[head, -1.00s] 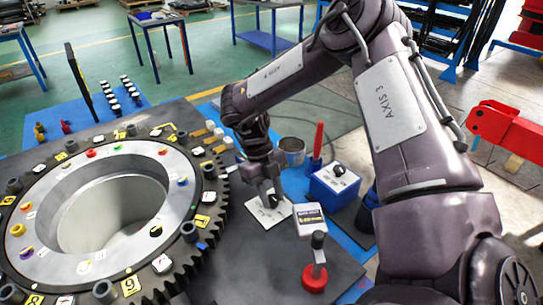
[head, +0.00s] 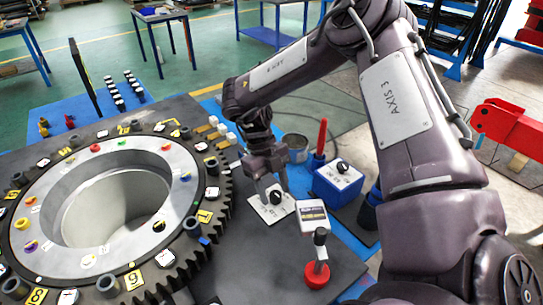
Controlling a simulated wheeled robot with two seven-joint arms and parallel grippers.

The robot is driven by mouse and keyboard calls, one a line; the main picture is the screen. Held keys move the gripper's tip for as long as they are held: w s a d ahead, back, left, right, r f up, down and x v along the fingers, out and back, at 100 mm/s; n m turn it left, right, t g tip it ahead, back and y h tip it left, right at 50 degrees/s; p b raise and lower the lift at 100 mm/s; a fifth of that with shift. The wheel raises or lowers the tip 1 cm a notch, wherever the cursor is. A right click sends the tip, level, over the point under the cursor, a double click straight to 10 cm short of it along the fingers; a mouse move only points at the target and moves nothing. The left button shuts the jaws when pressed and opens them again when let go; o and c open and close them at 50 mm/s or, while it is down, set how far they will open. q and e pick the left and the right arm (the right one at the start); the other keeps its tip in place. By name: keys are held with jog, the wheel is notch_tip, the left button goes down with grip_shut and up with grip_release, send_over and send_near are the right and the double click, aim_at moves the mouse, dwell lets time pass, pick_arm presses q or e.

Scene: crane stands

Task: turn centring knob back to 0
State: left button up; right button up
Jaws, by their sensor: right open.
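My right gripper (head: 274,188) points down over a white plate (head: 263,214) on the dark table, to the right of the large geared ring. Its fingers are apart. A small black knob (head: 275,197) on the plate shows between or just behind the fingertips; I cannot tell whether they touch it. The plate's markings are too small to read. A second black knob (head: 343,167) sits on the white top of a blue box (head: 337,185) further right. I cannot tell from labels which knob is the centring one. My left gripper is out of view.
The geared ring (head: 105,262) with many small coloured parts fills the left. A white labelled box (head: 312,217) and a red-based post with a black handle (head: 317,272) stand right of the plate. A grey bucket (head: 296,148) and a red-handled tool (head: 321,138) are behind.

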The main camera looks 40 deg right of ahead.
jog(key=v, duration=0.7)
jog(key=shift+p, duration=0.3)
jog(key=shift+r, duration=0.15)
